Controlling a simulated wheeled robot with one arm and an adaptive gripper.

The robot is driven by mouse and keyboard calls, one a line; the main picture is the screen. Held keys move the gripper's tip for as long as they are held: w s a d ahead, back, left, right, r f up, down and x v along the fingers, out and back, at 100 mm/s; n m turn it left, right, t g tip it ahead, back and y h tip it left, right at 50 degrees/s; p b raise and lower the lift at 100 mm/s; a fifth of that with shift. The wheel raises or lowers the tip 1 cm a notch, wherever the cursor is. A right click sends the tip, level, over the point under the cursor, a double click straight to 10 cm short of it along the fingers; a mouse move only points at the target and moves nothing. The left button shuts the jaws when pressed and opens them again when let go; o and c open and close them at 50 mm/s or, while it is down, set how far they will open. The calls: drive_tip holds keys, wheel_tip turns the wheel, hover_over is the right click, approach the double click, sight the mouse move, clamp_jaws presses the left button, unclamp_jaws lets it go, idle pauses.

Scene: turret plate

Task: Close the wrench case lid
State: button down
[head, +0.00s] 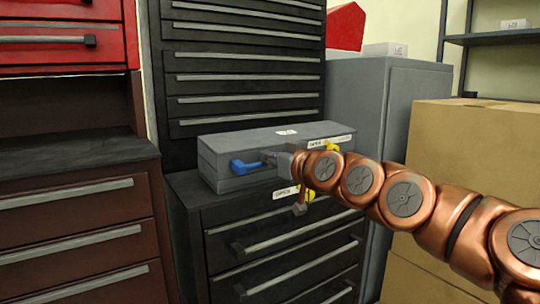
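The grey wrench case (235,142) sits on top of a dark drawer cabinet. Its top looks flat and level, with a thin seam below it, so the lid looks down; I cannot tell whether it is fully shut. A blue handle (246,166) is on its front at the left. My gripper (283,164) is at the front of the case, just right of the blue handle. Its fingers are small and partly hidden by my copper arm, so their opening and any contact are unclear. Yellow parts show above and below my wrist.
The dark drawer cabinet (285,232) is under the case, and a tall drawer stack (243,82) stands behind it. A grey cabinet (365,105) and cardboard boxes (480,140) are at the right. A brown bench (75,160) is at the left.

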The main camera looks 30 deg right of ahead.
drive_tip(key=shift+w+a+f, duration=0.15)
drive_tip(key=shift+w+f, duration=0.05)
drive_tip(key=shift+f, duration=0.6)
drive_tip(key=shift+w+r, duration=0.25)
drive_tip(key=shift+r, duration=0.15)
wheel_tip(320, 180, up, 11)
drive_tip(key=shift+s, duration=0.45)
